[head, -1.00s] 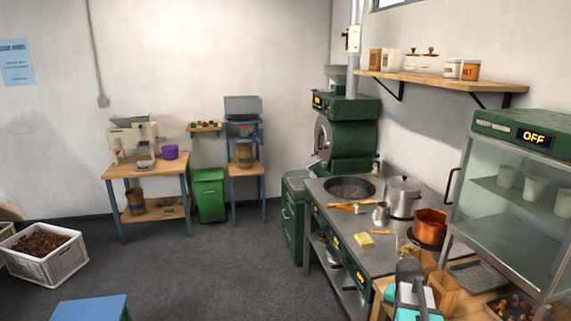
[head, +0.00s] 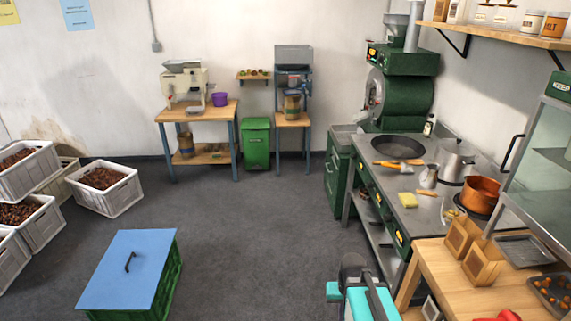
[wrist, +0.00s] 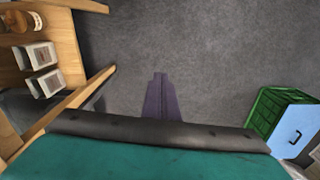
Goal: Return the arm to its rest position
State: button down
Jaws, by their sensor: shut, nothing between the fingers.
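My gripper (wrist: 160,78) shows in the wrist view as two dark fingers pressed together, pointing over bare grey floor. It is shut and holds nothing. My teal and black arm shows at the bottom of the head view, left of the wooden table (head: 447,262); the gripper itself cannot be made out there. In the wrist view a wooden table (wrist: 66,40) with white boxes lies to the left of the fingers, apart from them.
A green crate with a blue lid (head: 128,270) stands on the floor; it also shows in the wrist view (wrist: 283,119). Crates of chestnuts (head: 104,192) stand at the left. The stove counter (head: 425,208) runs along the right. The middle floor is clear.

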jog(key=s+a+f+g+b, duration=0.2)
jog(key=s+f+g+b, duration=0.4)
jog(key=s+f, duration=2)
notch_tip(320, 180, down, 3)
jog(key=b, duration=0.4)
jog(key=shift+s+f+n, duration=0.2)
jog(key=shift+s+n, duration=0.2)
jog(key=shift+s, duration=0.1)
